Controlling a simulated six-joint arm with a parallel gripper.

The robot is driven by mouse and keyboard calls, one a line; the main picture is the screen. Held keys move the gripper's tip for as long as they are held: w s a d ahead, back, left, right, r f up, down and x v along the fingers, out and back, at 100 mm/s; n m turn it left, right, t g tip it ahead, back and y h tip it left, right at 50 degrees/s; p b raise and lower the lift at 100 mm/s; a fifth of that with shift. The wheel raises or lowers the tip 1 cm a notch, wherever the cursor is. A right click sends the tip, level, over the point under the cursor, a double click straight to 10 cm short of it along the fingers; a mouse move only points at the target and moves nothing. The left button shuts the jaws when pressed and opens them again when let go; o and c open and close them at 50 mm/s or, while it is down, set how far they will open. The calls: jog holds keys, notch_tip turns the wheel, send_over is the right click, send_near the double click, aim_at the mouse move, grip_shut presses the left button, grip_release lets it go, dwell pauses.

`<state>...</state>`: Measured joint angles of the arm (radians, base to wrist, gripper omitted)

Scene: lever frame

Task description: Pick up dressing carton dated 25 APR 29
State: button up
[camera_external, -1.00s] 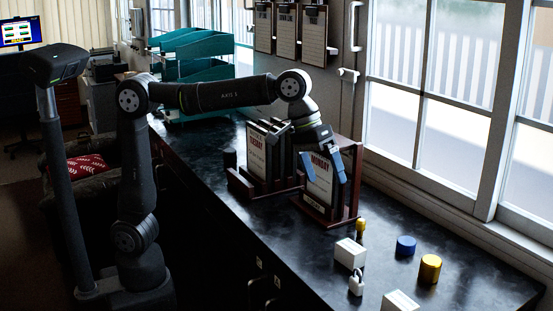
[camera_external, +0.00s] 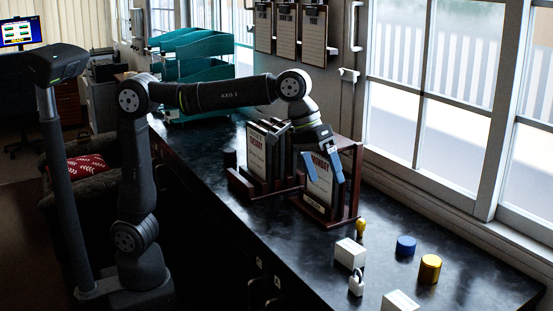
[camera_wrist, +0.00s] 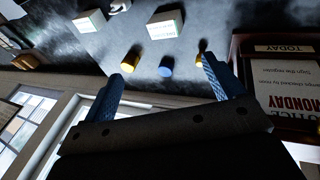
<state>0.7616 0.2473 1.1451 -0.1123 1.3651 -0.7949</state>
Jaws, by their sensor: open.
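Two white cartons show on the counter, a nearer one (camera_external: 399,301) cut by the bottom edge of the external view and another (camera_external: 349,253) further back. In the wrist view, two pale cartons with greenish labelled faces show at the top, one right of centre (camera_wrist: 165,25) and one to the left (camera_wrist: 89,22). Their print is too small to read, so I cannot tell which is dated 25 APR 29. My gripper (camera_external: 325,167) is open and empty, in front of the MONDAY notice board and well apart from the cartons. Its blue fingers also show in the wrist view (camera_wrist: 164,70).
The MONDAY board (camera_external: 321,178) stands in a dark red frame by my gripper, with another notice frame (camera_external: 257,150) to its left. Windows border the right.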

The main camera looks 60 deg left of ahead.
jog(key=c, duration=0.4)
jog(key=m+g, duration=0.2)
jog(key=m, duration=1.6)
send_near(351, 246)
jog(key=shift+h, duration=0.3)
jog(key=x, duration=1.1)
jog(key=shift+a+f, duration=0.2)
jog(key=shift+f, duration=0.05)
